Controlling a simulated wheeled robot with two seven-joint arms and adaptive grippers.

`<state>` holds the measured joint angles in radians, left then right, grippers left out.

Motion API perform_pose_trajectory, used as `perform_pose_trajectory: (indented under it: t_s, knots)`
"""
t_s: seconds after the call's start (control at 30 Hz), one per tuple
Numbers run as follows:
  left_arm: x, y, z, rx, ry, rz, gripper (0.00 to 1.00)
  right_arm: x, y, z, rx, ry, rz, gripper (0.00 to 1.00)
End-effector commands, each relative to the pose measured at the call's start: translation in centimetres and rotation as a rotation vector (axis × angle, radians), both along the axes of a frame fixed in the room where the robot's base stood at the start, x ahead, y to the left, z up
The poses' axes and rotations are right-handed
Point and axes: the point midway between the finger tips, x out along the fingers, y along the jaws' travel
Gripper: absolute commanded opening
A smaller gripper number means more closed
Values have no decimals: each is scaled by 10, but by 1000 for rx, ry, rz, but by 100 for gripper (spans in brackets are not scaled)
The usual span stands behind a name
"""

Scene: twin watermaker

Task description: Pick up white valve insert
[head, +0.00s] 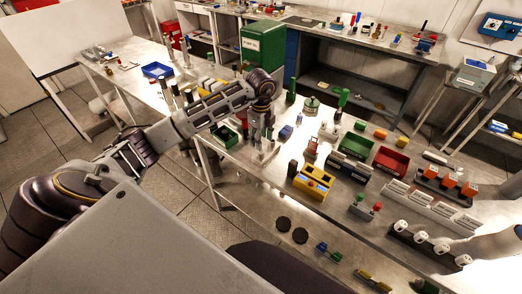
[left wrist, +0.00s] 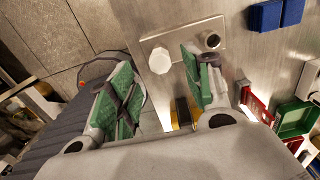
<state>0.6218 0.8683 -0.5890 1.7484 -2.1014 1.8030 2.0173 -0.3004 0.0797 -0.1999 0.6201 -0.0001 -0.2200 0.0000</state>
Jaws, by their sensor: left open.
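A white, faceted round piece, which looks like the white valve insert (left wrist: 160,60), stands on a pale metal plate (left wrist: 183,38) in the left wrist view. My left gripper (left wrist: 157,66) is open, with green pads on both fingers. In the head view my left gripper (head: 262,130) points down over the near left part of the bench. The insert is hard to make out there. My right gripper does not show.
A dark round fitting (left wrist: 212,41) stands on the same plate, close to the right finger. A yellow box (head: 314,181), red bin (head: 391,160) and dark rack with white pieces (head: 421,237) crowd the bench rightward.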

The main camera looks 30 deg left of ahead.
Motion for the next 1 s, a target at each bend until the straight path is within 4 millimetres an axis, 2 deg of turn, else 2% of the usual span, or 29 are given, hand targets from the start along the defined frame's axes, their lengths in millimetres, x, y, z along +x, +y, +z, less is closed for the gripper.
perform_pose_trajectory:
  t_s: [0.17,0.53,1.0]
  knots:
    - [0,0,-10,-2,2,0,50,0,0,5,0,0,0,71]
    - [0,0,-47,-1,2,0,50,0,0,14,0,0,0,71]
    - [0,0,-51,0,0,0,50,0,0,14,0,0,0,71]
